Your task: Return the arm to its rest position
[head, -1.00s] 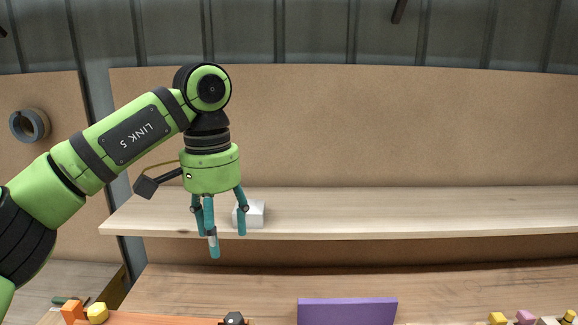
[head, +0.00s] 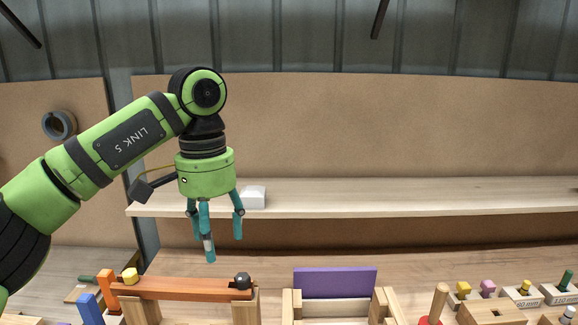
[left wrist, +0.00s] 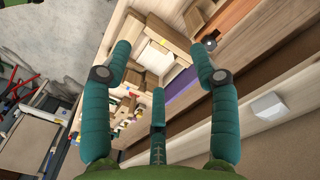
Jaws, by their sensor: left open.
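My left gripper (head: 213,232) hangs fingers down from the green arm in the left half of the head view. Its teal fingers are spread and hold nothing. It is in front of the wooden shelf, above the workbench. In the left wrist view the same open fingers (left wrist: 160,85) frame the bench below, with nothing between them. My right gripper is not in view.
A white box (head: 254,197) sits on the shelf (head: 420,198), just right of the gripper. Below are an orange beam (head: 185,288) on wooden blocks, a purple board (head: 335,283) and toy pieces at the right. A tape roll (head: 59,125) hangs on the back board.

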